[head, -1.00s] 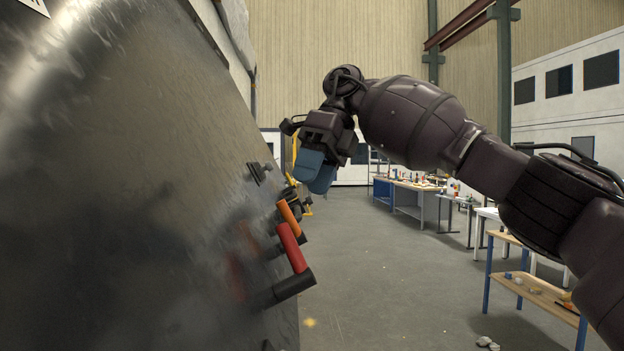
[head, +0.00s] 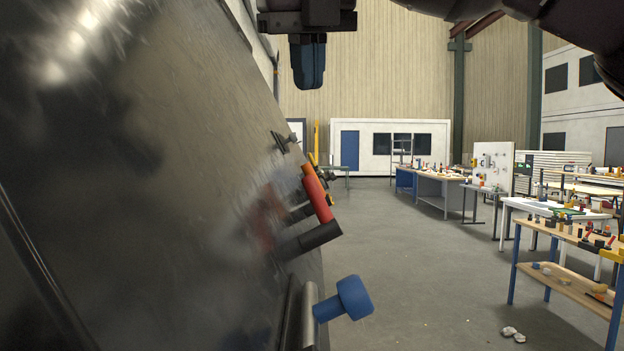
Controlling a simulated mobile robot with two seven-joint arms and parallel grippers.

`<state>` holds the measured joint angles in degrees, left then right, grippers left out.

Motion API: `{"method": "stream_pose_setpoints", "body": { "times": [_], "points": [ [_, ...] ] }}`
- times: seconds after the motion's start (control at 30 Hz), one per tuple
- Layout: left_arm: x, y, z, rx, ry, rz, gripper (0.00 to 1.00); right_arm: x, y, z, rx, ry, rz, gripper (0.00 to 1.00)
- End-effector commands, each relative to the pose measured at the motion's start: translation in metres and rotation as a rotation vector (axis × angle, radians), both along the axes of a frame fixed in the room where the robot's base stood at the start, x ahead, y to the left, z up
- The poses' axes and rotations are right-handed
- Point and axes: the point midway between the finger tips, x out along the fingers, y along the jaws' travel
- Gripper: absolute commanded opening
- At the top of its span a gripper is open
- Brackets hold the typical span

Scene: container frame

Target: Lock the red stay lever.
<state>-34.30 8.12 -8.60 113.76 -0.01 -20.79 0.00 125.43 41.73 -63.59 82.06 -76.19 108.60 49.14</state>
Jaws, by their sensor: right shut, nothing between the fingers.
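The red stay lever (head: 319,196) stands out from the dark metal panel on the left. My left gripper is not in view.
The shiny dark panel (head: 150,190) fills the left side. A blue knob (head: 352,298) sticks out from it below the lever. A small black fitting (head: 284,142) is on the panel above.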

Motion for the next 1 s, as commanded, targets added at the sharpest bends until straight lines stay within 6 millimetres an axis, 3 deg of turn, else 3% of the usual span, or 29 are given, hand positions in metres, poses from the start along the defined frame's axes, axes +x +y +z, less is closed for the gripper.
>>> {"method": "stream_pose_setpoints", "body": {
  "times": [0.2,0.4,0.67,1.0],
  "points": [
    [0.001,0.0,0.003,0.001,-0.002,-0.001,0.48,-0.002,0.003,-0.009,0.101,-0.077,-0.29,0.0],
    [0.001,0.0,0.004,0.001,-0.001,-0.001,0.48,-0.001,0.004,-0.009,0.176,-0.089,-0.439,0.0],
    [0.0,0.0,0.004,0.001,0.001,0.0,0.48,0.007,0.002,-0.023,0.185,-0.087,-0.462,0.0],
    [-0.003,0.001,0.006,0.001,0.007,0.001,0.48,0.034,-0.001,-0.075,0.183,-0.086,-0.46,0.0]
  ]
}}
